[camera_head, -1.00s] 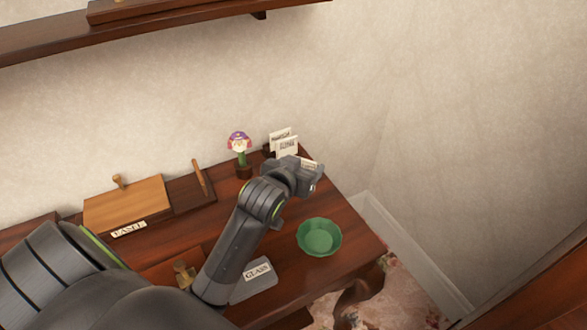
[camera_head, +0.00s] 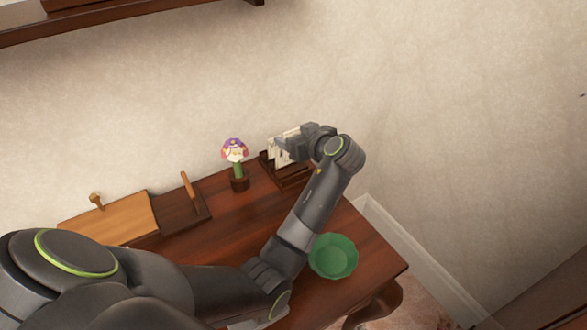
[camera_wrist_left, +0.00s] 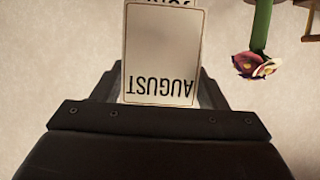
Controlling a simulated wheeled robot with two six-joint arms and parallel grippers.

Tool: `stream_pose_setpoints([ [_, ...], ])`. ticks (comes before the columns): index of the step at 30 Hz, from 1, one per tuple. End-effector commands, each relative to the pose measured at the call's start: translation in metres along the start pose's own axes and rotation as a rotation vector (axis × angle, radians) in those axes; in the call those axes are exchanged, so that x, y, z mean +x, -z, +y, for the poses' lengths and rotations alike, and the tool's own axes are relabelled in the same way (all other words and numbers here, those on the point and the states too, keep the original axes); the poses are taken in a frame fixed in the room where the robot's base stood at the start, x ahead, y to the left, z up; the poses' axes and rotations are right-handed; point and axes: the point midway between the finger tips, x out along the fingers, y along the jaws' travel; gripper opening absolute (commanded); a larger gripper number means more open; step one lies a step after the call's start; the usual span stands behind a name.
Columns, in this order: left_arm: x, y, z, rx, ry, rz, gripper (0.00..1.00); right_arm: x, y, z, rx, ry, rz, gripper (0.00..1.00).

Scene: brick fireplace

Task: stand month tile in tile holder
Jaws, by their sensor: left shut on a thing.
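The month tile (camera_wrist_left: 160,55) is a cream card with a dark border. It reads AUGUST upside down in the left wrist view and sits between my left fingers. My left gripper (camera_head: 283,147) is shut on it, over the dark wooden tile holder (camera_head: 296,179) at the table's back right. Pale tiles (camera_head: 272,153) show at the holder, partly hidden by my gripper. Another lettered tile (camera_wrist_left: 178,2) shows behind the held one at the top of the wrist view. Whether the held tile touches the holder is hidden. My right gripper is not in view.
A flower figure in a pot (camera_head: 238,170) stands just left of the holder. A green bowl (camera_head: 333,257) is near the right edge, beside my forearm. A wooden box (camera_head: 108,220) lies at left. The wall is close behind.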

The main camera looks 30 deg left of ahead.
Motion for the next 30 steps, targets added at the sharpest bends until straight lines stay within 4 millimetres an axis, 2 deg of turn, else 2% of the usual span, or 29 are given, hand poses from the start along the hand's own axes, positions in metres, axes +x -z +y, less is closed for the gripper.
stream_pose_setpoints([
  [3,0.009,-0.022,-0.001,0.005,0.0,-0.002,0.44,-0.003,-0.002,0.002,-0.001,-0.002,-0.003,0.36],
  [15,0.028,-0.067,-0.001,0.006,-0.002,-0.002,0.44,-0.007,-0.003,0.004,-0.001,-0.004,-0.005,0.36],
  [28,0.032,-0.076,0.0,0.001,-0.004,-0.001,0.44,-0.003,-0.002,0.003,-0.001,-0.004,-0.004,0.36],
  [29,0.031,-0.075,0.0,0.001,-0.004,-0.001,0.69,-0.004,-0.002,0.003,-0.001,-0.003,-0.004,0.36],
  [30,0.031,-0.075,0.0,0.001,-0.004,-0.001,0.75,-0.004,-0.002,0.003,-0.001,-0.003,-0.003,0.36],
])
